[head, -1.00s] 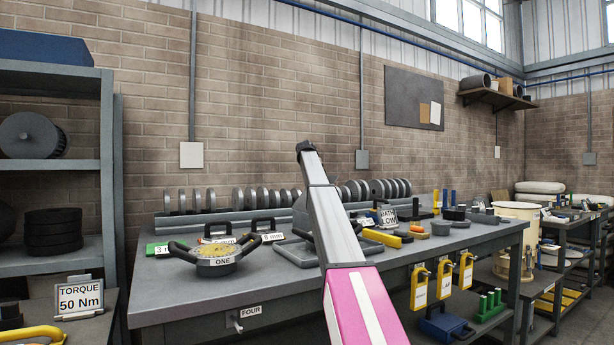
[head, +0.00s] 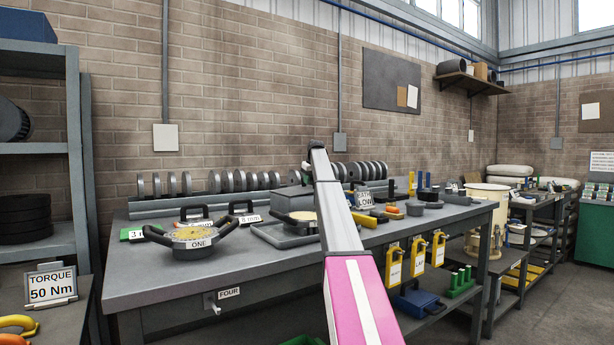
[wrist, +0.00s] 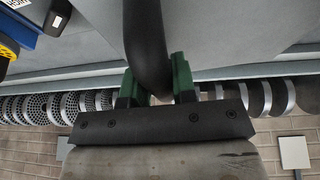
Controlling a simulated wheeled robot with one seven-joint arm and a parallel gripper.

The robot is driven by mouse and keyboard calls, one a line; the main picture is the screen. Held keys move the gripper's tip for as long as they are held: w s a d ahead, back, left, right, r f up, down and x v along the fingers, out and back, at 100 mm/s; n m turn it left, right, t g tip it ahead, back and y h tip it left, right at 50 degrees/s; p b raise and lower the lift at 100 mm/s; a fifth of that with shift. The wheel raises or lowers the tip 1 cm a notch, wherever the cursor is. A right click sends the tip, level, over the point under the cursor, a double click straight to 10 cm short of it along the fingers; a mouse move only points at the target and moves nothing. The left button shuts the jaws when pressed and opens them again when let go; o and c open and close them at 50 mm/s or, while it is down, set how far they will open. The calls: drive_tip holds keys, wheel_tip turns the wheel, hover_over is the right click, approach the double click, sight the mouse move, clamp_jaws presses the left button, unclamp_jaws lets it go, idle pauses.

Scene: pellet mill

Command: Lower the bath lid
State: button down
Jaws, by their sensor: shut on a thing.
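In the wrist view my gripper (wrist: 155,78) has its green fingers on both sides of a thick dark curved bar (wrist: 147,35) and is shut on it. The bar looks like a handle, and a broad grey surface (wrist: 215,30) lies behind it. A grey box-like body (head: 286,200), perhaps the bath, stands on the bench just left of my arm. A sign reading BATH LOW (head: 365,197) stands right of the arm. I cannot tell the lid's angle.
The grey bench (head: 150,275) carries a two-handled round die marked ONE (head: 197,240). A tray (head: 262,233) holds another yellow-topped round piece (head: 299,217). A row of discs lines the bench's back. Yellow tagged locks (head: 417,253) hang at its front; floor shows at right.

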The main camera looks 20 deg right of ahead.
drive_tip(key=shift+d+f, duration=0.25)
drive_tip(key=shift+f, duration=0.5)
drive_tip(key=c, duration=0.9)
unclamp_jaws()
drive_tip(key=shift+r, duration=0.1)
drive_tip(key=v, duration=1)
drive_tip(key=shift+r, duration=0.3)
